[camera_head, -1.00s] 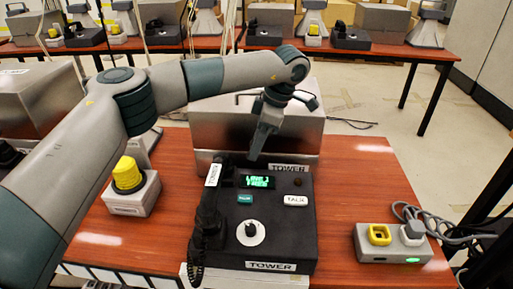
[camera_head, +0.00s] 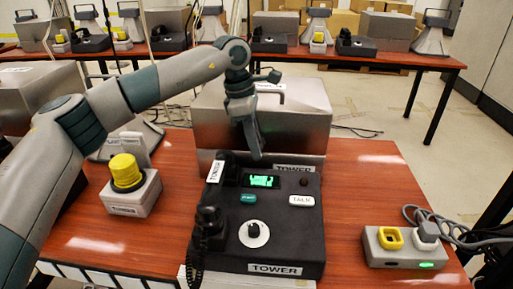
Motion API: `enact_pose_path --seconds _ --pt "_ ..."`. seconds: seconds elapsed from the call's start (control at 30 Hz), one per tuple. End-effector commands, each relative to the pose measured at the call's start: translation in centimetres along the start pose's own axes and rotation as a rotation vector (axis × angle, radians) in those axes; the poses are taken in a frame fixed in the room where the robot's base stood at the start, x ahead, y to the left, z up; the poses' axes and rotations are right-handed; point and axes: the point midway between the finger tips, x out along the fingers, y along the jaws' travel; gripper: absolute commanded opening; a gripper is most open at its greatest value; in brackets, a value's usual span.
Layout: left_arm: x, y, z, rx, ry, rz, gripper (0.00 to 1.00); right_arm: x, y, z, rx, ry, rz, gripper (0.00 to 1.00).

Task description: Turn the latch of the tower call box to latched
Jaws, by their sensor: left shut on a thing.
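The tower call box appears to be the silver metal box (camera_head: 300,115) with a top handle and a TOWER label low on its front. My left gripper (camera_head: 255,152) points down at the box's front, just behind the phone console. Its fingers look closed together, and what they hold is hidden, likely the latch. The latch and its position cannot be made out. The black TOWER console (camera_head: 300,235) stands in front, with a handset (camera_head: 209,225), a lit green display (camera_head: 264,181), a TALK button (camera_head: 301,200) and a white-ringed knob (camera_head: 254,234). My right gripper is not in view.
A box with a yellow button (camera_head: 126,172) stands left of the console. A grey outlet block (camera_head: 395,245) with a yellow socket and a plugged-in cable lies to the right. Bare red tabletop (camera_head: 365,180) shows on the right. Similar sets stand on a table behind.

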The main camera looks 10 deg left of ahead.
Motion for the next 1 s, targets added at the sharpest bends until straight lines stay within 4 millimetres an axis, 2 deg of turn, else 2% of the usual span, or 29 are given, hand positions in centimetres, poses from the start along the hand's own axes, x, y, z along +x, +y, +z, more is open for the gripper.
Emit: enact_pose_path --seconds 0.4,0.43,0.8,1.0 --pt "-0.1 0.1 0.0 -0.001 -0.009 0.002 0.0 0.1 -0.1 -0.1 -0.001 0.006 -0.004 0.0" --pt "-0.1 0.1 0.0 -0.001 -0.009 0.002 0.23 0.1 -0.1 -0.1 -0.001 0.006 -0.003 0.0" --pt "-0.1 0.0 0.0 0.0 -0.008 0.001 0.24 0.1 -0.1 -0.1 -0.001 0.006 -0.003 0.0" --pt "-1.3 0.1 0.0 -0.001 -0.007 0.002 0.24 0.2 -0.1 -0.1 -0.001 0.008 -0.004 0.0"
